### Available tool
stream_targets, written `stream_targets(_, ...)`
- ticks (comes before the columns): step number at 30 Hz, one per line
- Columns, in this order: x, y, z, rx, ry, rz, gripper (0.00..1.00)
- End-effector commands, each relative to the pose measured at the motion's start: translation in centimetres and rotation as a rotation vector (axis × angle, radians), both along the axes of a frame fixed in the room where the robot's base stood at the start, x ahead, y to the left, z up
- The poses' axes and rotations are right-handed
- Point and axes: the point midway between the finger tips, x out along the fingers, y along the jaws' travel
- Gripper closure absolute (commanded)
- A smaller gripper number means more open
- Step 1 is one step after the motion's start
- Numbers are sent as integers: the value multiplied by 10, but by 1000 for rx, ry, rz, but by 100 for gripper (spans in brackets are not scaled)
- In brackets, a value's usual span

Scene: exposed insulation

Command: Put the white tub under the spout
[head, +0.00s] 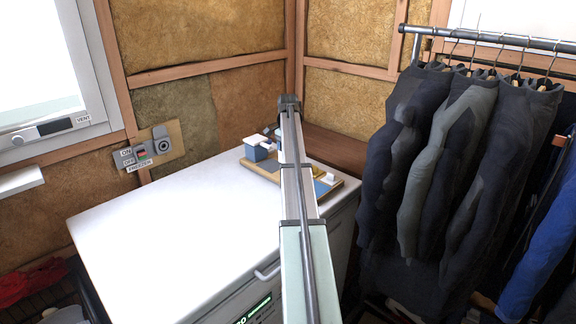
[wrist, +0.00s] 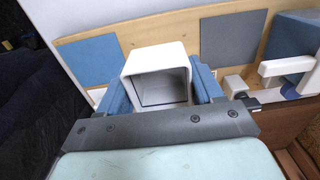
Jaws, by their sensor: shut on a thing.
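The white tub (wrist: 157,51) is a square, open-topped box in the wrist view, its open side towards the camera. My gripper (wrist: 161,91) has a blue finger on each side of it and is shut on it. The tub is over or on a wooden board (wrist: 185,40), between a blue square and a grey square; whether it touches the board I cannot tell. A white arm-like part, apparently the spout (wrist: 285,67), is at the right by a blue block (wrist: 292,38), apart from the tub. In the head view my arm hides the gripper.
The board (head: 268,173) lies at the far end of a white chest top (head: 170,225), with the blue block (head: 257,149) at its left. A small white shape (head: 330,178) shows at its right. Dark garments (head: 410,150) hang close on the right. The chest top's left is clear.

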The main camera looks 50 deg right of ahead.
Motion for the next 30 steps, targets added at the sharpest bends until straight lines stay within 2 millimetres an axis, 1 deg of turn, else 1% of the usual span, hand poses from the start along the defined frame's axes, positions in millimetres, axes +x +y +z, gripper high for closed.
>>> stream_targets(1, 0, 0, 8, 0, 0, 0, 64)
stream_targets(3, 1, -1, 16, 0, 0, 0, 64)
stream_targets(6, 0, 0, 25, 0, 0, 0, 64)
stream_targets(9, 0, 0, 29, 0, 1, 0, 64)
stream_targets(14, 0, 0, 30, 1, 1, 15, 64)
stream_targets(17, 0, 0, 30, 1, 1, 63, 64)
stream_targets(23, -1, 1, 29, 3, 2, 275, 64)
stream_targets(26, -12, 11, 26, 4, 3, 408, 64)
stream_targets(30, -42, 39, 15, 6, 4, 582, 64)
